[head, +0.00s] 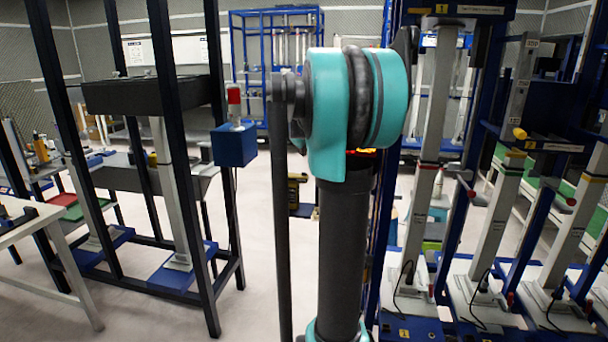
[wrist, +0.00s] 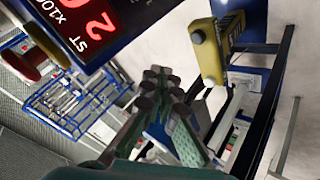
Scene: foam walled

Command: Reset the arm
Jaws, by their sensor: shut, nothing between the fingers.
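My gripper (wrist: 160,78) shows in the wrist view, with its dark fingertips close together and nothing visible between them. It points away from the camera in open air and the view is tilted. In the head view my own arm, with a teal joint and a dark link, stands upright in the middle of the picture. My gripper cannot be made out there.
In the wrist view a dark display box with red digits (wrist: 85,30) is close at upper left, and a yellow device (wrist: 213,48) is at upper right. In the head view a black frame (head: 190,200) stands left and grey column stands (head: 490,230) stand right. Pale floor (head: 255,275) lies between.

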